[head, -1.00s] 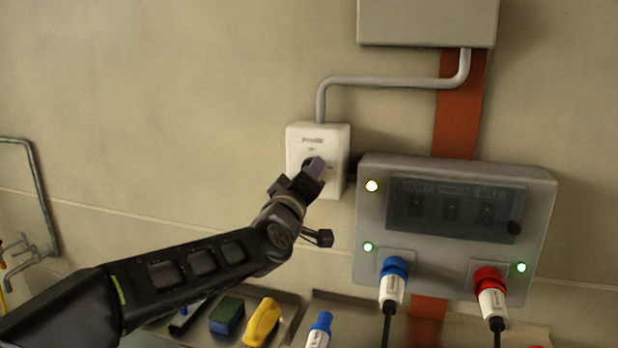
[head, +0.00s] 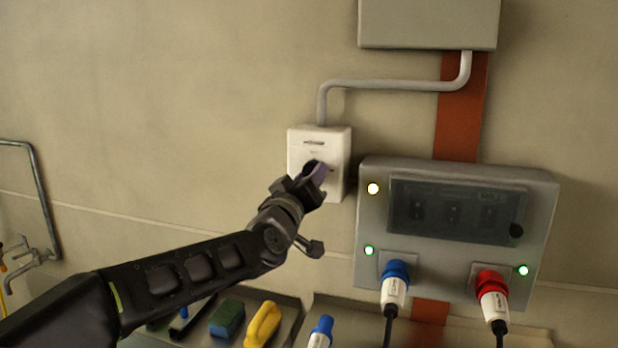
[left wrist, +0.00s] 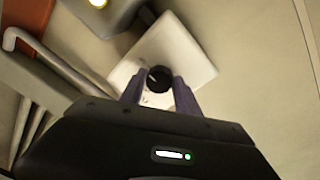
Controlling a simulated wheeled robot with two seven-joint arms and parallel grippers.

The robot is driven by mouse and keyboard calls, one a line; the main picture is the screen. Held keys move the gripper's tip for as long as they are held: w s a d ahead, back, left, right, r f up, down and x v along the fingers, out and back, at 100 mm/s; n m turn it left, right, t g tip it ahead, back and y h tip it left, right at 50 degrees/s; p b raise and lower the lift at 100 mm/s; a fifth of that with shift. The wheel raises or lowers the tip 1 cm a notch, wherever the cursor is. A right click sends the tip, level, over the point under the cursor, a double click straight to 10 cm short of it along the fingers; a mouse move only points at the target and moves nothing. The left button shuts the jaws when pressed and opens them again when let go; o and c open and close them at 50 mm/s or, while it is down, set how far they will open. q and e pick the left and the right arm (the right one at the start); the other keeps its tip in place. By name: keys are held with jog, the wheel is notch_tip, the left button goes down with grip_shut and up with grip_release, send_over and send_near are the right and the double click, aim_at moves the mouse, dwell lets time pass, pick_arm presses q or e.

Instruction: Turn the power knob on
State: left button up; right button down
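The power knob (left wrist: 159,79) is a round black knob with a small white mark, on the front of a white box (left wrist: 190,58) on the wall. In the head view this box (head: 336,150) is near the middle, and my left gripper partly hides the knob. My left gripper (head: 317,173) is at the knob. In the left wrist view its two purple fingers (left wrist: 160,76) lie on either side of the knob, against its sides as far as I can see. The knob's setting labels are too small to read. My right gripper is not in view.
A grey panel (head: 364,225) with lit lamps, a dark window and blue and red plugs (head: 491,283) stands just right of the white box. A grey pipe (head: 400,85) runs above. A sponge (head: 227,319) and a yellow item (head: 262,325) lie below.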

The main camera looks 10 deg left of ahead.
pick_arm(q)
jog(key=o, duration=0.4)
jog(key=s, duration=0.2)
jog(key=s+b, duration=0.1)
jog(key=s, duration=0.2)
jog(key=s+f+b, duration=0.1)
jog(key=s, duration=0.1)
jog(key=shift+s+a, duration=0.25)
jog(key=shift+s, duration=0.1)
